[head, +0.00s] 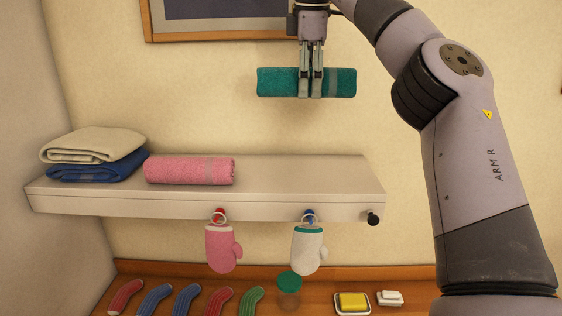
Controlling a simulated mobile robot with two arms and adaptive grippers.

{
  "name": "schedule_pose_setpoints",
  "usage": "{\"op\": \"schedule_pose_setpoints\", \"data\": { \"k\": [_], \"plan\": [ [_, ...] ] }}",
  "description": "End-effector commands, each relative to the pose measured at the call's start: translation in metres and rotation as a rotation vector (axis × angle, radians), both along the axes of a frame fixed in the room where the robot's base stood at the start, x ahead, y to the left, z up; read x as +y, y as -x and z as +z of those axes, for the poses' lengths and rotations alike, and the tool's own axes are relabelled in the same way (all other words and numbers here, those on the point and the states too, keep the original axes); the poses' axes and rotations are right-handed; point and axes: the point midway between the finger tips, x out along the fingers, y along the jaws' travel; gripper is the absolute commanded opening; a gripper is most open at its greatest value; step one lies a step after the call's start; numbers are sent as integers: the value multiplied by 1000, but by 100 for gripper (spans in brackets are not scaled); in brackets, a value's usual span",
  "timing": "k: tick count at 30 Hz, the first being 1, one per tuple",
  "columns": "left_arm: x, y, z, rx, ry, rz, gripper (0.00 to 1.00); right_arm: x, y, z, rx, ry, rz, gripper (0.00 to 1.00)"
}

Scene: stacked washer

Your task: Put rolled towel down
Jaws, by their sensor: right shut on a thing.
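A rolled teal towel (270,82) with a grey band near its right end is held level in the air above the white shelf (310,178). My right gripper (311,92) points down and is shut on the towel near its middle. A clear gap shows between the towel and the shelf top. A rolled pink towel (190,170) lies on the shelf left of its middle. My left gripper is not in view.
Folded cream (95,144) and blue (95,168) towels are stacked at the shelf's left end. The shelf's right half is bare. Pink (222,250) and white (308,252) mitts hang below. Several socks, a green-lidded jar (289,284) and a yellow sponge (352,302) sit on the lower wooden surface.

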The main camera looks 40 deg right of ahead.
Motion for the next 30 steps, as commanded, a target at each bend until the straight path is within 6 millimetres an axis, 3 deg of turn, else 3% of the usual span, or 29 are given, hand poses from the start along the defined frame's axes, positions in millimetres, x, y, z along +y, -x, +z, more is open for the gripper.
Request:
{"op": "schedule_pose_setpoints", "data": {
  "k": [3,7,11,15,18,22,30],
  "plan": [
    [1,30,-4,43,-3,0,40,-1,1,-21,-2,-1,5,20],
    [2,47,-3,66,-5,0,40,-1,0,-48,1,-1,4,20],
    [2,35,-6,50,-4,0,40,-1,0,-84,1,-2,3,20],
    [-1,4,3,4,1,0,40,-1,1,-110,0,0,2,20],
    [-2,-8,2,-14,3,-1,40,0,0,-130,1,0,3,20],
    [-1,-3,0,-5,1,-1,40,0,0,-147,0,0,2,20],
    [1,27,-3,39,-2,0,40,0,0,-165,0,1,3,20]
  ]
}}
